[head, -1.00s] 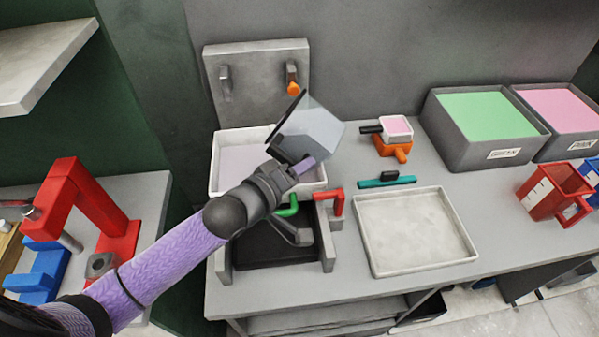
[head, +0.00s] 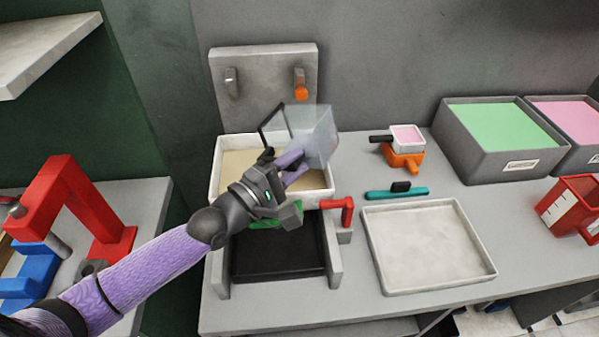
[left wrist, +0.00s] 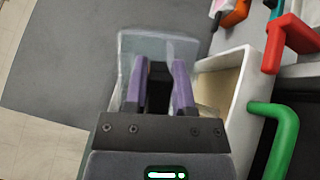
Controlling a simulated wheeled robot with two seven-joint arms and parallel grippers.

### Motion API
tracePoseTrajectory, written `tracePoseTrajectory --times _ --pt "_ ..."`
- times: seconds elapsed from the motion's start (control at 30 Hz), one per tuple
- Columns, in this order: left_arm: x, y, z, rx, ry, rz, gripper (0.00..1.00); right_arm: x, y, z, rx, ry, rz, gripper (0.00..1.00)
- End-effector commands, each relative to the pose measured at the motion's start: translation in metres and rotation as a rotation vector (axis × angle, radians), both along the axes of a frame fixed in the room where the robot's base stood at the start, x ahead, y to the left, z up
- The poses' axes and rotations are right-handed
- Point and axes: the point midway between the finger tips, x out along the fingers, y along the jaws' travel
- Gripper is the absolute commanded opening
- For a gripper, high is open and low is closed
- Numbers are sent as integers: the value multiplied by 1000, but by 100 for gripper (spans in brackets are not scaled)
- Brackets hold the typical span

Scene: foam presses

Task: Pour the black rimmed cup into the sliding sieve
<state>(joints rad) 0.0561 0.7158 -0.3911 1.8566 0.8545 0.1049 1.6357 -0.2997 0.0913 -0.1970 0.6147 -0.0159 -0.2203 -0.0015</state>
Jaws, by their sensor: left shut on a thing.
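My left gripper (head: 294,164) is shut on the clear black rimmed cup (head: 318,132) and holds it in the air over the white bin at the back. The cup lies tilted on its side, with its black rim toward the left. No contents can be made out in it. In the left wrist view the clear cup (left wrist: 134,48) shows beyond the purple fingers (left wrist: 159,90). The sliding sieve, seemingly the black-floored tray (head: 270,262) between grey rails, sits in front of the bin. Its green handle (head: 262,224) is partly hidden by my gripper. My right gripper is out of view.
The white bin (head: 216,180) has a tan floor or fill. A red handle (head: 345,206) stands right of the sieve, near an empty white tray (head: 428,245). A teal brush (head: 396,193), an orange holder (head: 404,161) and grey bins of green (head: 497,130) and pink stand farther right.

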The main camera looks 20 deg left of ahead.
Motion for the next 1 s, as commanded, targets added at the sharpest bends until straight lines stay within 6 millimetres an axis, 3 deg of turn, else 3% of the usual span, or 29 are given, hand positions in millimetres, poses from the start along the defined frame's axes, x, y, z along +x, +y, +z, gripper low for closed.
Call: tracePoseTrajectory --times 0.33,1.0 --pt "1 10 9 -148 11 0 0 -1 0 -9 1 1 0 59" --pt "1 10 9 -157 11 0 0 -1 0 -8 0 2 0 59"
